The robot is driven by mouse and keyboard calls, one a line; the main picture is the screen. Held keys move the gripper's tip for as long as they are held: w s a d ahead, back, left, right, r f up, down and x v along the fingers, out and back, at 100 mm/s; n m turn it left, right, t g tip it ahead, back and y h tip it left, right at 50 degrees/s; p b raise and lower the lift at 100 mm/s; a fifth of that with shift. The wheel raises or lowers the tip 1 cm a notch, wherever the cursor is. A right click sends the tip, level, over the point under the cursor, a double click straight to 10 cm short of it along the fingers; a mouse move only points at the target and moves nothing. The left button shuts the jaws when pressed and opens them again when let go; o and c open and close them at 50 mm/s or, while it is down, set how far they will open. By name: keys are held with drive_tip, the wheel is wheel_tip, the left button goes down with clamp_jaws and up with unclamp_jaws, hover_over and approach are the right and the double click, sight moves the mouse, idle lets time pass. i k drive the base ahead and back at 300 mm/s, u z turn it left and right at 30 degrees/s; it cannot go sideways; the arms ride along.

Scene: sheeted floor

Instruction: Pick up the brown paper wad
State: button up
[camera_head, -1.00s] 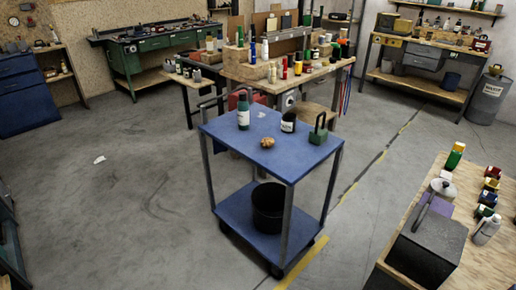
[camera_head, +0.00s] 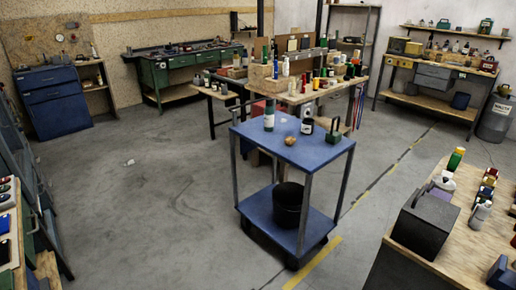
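The brown paper wad (camera_head: 290,140) is a small crumpled lump on the top shelf of a blue cart (camera_head: 318,154). It lies towards the front of the shelf, in front of a dark green bottle with a white label (camera_head: 269,119) and a dark jar with a white label (camera_head: 307,127). A green block-like object with a handle (camera_head: 333,132) stands to its right, apart from it. My gripper is not in view, and nothing touches the wad.
A black bucket (camera_head: 289,202) stands on the cart's lower shelf. A wooden table with a dark box (camera_head: 425,222) is at right front. A crowded workbench (camera_head: 327,91) stands behind the cart. The floor left of the cart is open, with a white scrap (camera_head: 129,162).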

sight(289, 141)
drive_tip(key=u, duration=0.35)
drive_tip(key=k, duration=0.8)
drive_tip(key=u, duration=0.25)
drive_tip(key=i, duration=1.5)
drive_tip(key=z, duration=0.5)
drive_tip(key=k, duration=0.6)
drive_tip(key=z, duration=0.2)
drive_tip(key=i, duration=0.3)
drive_tip(key=u, duration=0.05)
